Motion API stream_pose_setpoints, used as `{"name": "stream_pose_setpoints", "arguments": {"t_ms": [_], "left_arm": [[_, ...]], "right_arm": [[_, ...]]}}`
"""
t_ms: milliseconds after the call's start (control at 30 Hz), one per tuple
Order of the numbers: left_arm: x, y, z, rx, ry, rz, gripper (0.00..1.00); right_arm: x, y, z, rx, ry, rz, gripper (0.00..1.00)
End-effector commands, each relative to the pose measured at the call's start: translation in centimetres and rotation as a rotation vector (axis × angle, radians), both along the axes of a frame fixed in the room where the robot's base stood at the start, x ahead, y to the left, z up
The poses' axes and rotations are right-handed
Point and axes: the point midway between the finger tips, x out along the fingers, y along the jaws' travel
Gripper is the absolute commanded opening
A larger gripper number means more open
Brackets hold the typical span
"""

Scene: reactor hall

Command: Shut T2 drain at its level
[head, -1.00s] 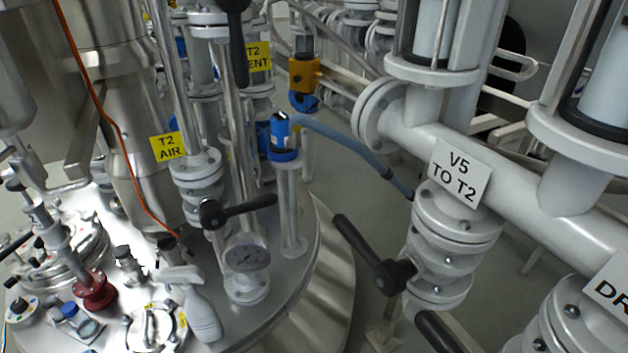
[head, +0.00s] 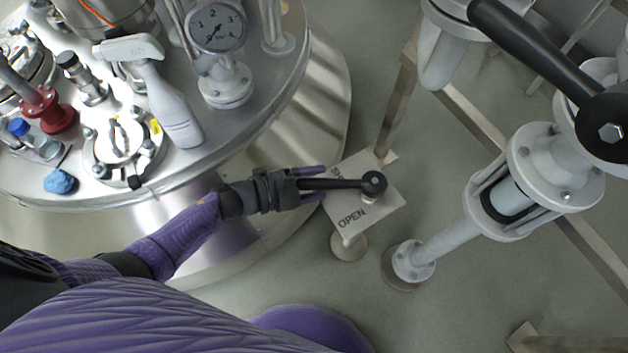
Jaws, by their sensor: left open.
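A black lever (head: 345,183) with a round hub sits on a pale plate (head: 378,208) low beside the vessel. The plate reads OPEN at its lower left, and a second word at its upper left is partly hidden. The lever points left from its hub, lying between the two words. No T2 drain label is readable here. My left gripper (head: 312,184) comes in from the left at the lever's free end, its open fingers on either side of the handle. Whether they touch it I cannot tell. My right gripper is out of view.
The steel vessel (head: 325,95) curves close above and behind my left arm. Its lid carries a gauge (head: 217,27), a spray bottle (head: 168,100) and a blue lump (head: 60,181). Right stand a white pipe fitting (head: 535,165) and a large black handle (head: 530,45). Grey floor lies between.

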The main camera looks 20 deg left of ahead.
Motion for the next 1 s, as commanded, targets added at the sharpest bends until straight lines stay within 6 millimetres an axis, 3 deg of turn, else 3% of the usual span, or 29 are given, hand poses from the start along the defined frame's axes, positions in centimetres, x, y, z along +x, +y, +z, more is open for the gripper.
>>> {"name": "stream_pose_setpoints", "arguments": {"t_ms": [167, 500, 1000], "left_arm": [[0.00, 0.00, 0.05, 0.000, 0.000, 0.000, 0.68], [-0.01, 0.03, 0.03, 0.001, 0.001, 0.000, 0.00], [-0.04, 0.05, 0.00, 0.001, 0.001, 0.000, 0.00]], "right_arm": [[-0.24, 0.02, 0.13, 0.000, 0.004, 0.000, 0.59], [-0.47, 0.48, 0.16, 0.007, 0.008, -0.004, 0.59], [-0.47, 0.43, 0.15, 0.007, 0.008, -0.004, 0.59]]}}
